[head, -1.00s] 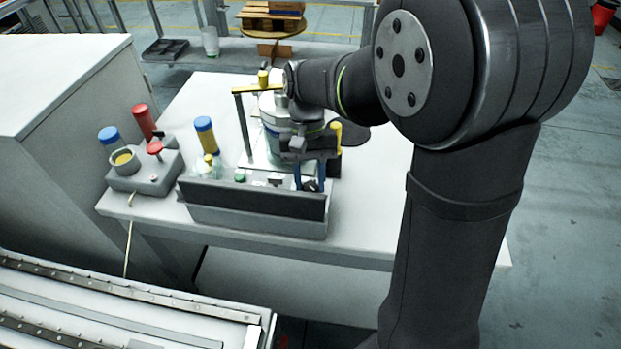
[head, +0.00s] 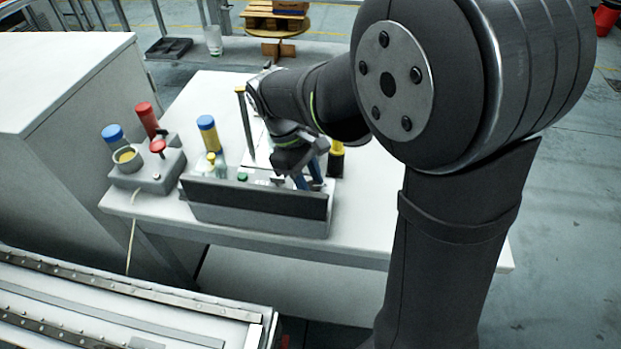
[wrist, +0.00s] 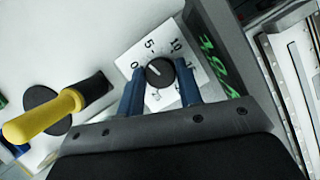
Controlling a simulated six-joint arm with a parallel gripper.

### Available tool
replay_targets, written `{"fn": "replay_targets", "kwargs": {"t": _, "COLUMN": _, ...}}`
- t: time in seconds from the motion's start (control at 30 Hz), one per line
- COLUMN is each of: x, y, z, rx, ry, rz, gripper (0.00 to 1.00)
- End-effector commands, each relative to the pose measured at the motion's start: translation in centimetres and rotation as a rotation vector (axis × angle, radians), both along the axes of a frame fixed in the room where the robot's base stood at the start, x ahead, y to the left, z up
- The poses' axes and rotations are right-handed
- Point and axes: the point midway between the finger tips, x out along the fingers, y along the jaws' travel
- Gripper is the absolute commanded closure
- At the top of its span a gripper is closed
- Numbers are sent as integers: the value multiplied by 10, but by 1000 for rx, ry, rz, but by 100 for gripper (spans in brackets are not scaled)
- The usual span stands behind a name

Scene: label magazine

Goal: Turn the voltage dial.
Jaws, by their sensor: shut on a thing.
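The voltage dial (wrist: 159,72) is a round dark knob on a white scale plate (wrist: 143,48) marked 0, 5, 10 and a partly hidden further number. Its pale pointer line aims between 0 and 5. My gripper (wrist: 160,84) has its two blue fingers on opposite sides of the dial, shut on it. In the head view my gripper (head: 308,175) reaches down at the right end of the grey console box (head: 255,222); the dial is hidden there. Green display digits (wrist: 214,66) show beside the scale plate, tilted and hard to read.
A yellow-handled tool (wrist: 45,117) stands close beside my gripper, also in the head view (head: 337,150). Left on the white table (head: 385,215) are a blue-capped yellow bottle (head: 208,133) and a grey block (head: 150,175) with a red button. The table's right side is clear.

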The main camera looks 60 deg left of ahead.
Motion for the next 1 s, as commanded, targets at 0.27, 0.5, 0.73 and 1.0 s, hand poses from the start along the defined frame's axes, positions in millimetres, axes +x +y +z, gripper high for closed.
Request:
{"fn": "replay_targets", "kwargs": {"t": 0.27, "x": -2, "y": 0, "z": 1, "rx": 3, "ry": -1, "rz": 255, "gripper": 90}}
{"fn": "replay_targets", "kwargs": {"t": 0.5, "x": -3, "y": -1, "z": 1, "rx": 2, "ry": 0, "rz": 425, "gripper": 90}}
{"fn": "replay_targets", "kwargs": {"t": 0.73, "x": -3, "y": -2, "z": 0, "rx": 1, "ry": -1, "rz": 528, "gripper": 90}}
{"fn": "replay_targets", "kwargs": {"t": 1.0, "x": -3, "y": -2, "z": 0, "rx": 2, "ry": 0, "rz": 573, "gripper": 90}}
